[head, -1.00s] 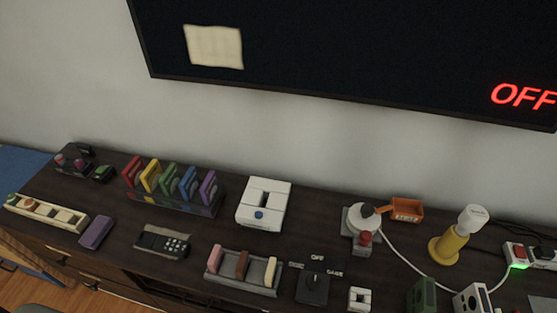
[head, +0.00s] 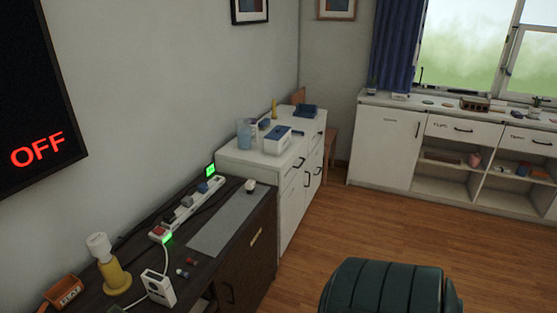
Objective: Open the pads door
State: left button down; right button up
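No door in the head view carries a label that I can read as pads, so I cannot tell which one it is. A plain white door (head: 385,147) with a dark vertical handle at its right edge is shut on the long white cabinet below the window. A white cabinet (head: 287,205) in the middle has shut fronts with dark handles. Neither of my grippers is in view.
A dark green padded chair (head: 385,288) stands at the bottom right. The wooden floor (head: 320,222) between it and the cabinets is clear. A power strip (head: 187,208), a yellow lamp (head: 113,272) and a grey mat (head: 228,222) are on the sideboard.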

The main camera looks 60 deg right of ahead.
aim_at(241, 284)
jog(key=j+z, duration=0.1)
jog(key=z, duration=0.4)
jog(key=j+z, duration=0.15)
jog(key=z, duration=0.3)
jog(key=j+z, duration=0.2)
jog(key=z, duration=0.3)
jog(key=j+z, duration=0.15)
jog(key=z, duration=0.35)
jog(key=i, duration=0.05)
